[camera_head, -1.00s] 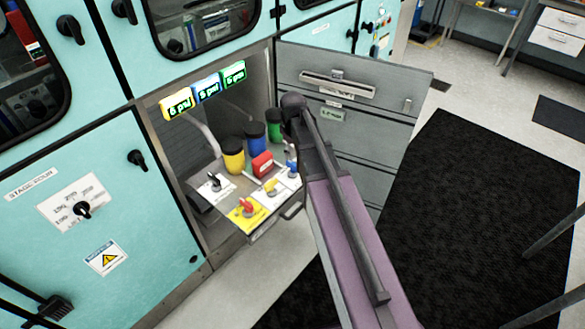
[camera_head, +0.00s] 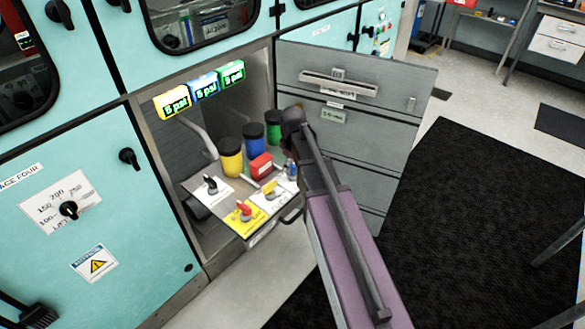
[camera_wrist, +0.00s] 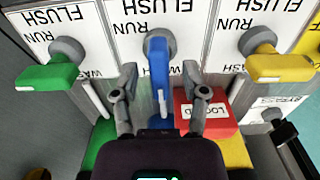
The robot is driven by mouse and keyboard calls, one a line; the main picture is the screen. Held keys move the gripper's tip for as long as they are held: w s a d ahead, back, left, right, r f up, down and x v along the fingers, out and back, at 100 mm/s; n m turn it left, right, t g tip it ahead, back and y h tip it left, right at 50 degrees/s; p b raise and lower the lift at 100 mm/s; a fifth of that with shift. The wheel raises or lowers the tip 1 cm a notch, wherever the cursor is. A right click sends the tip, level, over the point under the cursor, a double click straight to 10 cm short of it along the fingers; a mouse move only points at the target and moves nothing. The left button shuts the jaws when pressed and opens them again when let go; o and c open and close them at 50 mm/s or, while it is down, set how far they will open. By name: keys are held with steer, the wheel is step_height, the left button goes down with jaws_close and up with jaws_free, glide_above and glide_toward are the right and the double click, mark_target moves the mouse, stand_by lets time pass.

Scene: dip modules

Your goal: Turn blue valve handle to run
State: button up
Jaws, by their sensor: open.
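In the wrist view the blue valve handle (camera_wrist: 161,78) sticks out from its round grey hub on a white panel and points straight down the picture. The panel's RUN and FLUSH lettering is upside down, and the lower label is partly hidden. My gripper (camera_wrist: 160,92) is open, one finger on each side of the blue handle, with a visible gap on both sides. In the head view the blue handle (camera_head: 291,168) is a small patch beside my arm, which hides most of the gripper.
A green handle (camera_wrist: 48,76) and a yellow handle (camera_wrist: 281,66) flank the blue one. A red box (camera_wrist: 207,119) sits close to the right finger. Yellow (camera_head: 231,158), blue (camera_head: 254,139) and green (camera_head: 273,126) canisters stand behind the valve panel.

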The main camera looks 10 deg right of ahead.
jaws_close()
steer(key=shift+m, duration=0.4)
steer(key=m, duration=0.3)
steer(key=shift+m, duration=0.3)
steer(key=m, duration=0.9)
steer(key=shift+m, duration=2.3)
